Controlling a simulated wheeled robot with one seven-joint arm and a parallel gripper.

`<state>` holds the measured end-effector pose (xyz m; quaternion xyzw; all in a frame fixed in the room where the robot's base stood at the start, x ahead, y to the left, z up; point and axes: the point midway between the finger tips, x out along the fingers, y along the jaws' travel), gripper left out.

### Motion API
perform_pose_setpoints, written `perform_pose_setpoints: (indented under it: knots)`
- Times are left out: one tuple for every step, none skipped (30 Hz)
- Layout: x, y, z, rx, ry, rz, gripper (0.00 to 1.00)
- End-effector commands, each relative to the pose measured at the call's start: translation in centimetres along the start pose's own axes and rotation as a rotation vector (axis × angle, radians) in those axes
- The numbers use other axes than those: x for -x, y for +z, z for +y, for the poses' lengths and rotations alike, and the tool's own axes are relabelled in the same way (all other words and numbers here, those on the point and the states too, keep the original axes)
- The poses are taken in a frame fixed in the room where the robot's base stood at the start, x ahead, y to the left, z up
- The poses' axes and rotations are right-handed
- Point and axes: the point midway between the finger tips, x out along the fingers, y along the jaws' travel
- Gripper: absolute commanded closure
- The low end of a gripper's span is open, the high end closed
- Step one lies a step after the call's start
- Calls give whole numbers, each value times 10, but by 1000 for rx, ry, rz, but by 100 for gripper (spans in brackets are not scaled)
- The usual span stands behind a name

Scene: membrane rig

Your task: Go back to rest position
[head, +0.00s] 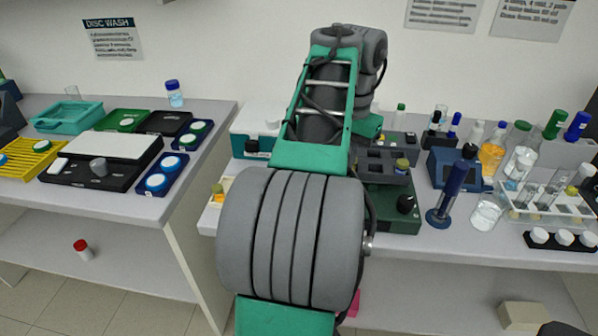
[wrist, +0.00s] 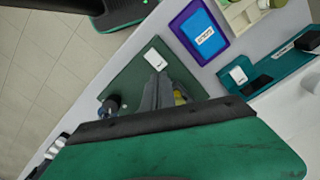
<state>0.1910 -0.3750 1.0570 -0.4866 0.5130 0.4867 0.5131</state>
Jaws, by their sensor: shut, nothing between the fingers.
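My gripper (wrist: 160,94) shows in the wrist view as two grey fingers close together beyond my green wrist housing, with nothing between them. It points over a dark green base plate (wrist: 127,82) with a white label and a black knob (wrist: 111,104). Part of something yellow shows right beside the fingers. In the head view my arm rises across the middle and hides the gripper. The dark green base (head: 390,222) with its black knob (head: 405,204) shows just right of my arm on the right bench.
The left bench (head: 190,120) holds a black balance-like device (head: 100,175) and blue trays with round dishes. The right bench holds a blue stand (head: 455,190), beakers (head: 487,213) and a tube rack (head: 545,210) close by. A purple-rimmed blue tray (wrist: 200,33) shows in the wrist view. A gap separates the benches.

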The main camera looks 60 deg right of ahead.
Motion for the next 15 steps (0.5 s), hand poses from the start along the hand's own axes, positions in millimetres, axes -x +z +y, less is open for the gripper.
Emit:
perform_pose_setpoints:
  knots:
    - [0, 1, -1, 6, 0, 1, 100]
    - [0, 3, -4, 19, 2, 4, 100]
    - [0, 9, -12, 53, 5, 9, 100]
    - [0, 15, -20, 93, 8, 16, 100]
    - [-1, 24, -31, 147, 11, 26, 100]
    - [-2, 40, -49, 238, 15, 44, 100]
    - [-5, 55, -64, 318, 17, 59, 100]
    - [-7, 73, -79, 408, 16, 76, 100]
    - [-12, 100, -99, 537, 10, 102, 100]
    - [-16, 122, -113, 636, 2, 122, 100]
    - [-21, 145, -125, 735, -8, 138, 100]
    - [-28, 177, -138, 864, -26, 161, 100]
    - [-34, 202, -145, 961, -42, 175, 100]
    - [-40, 227, -150, 1056, -62, 187, 100]
    - [-48, 260, -154, 1174, -90, 202, 100]
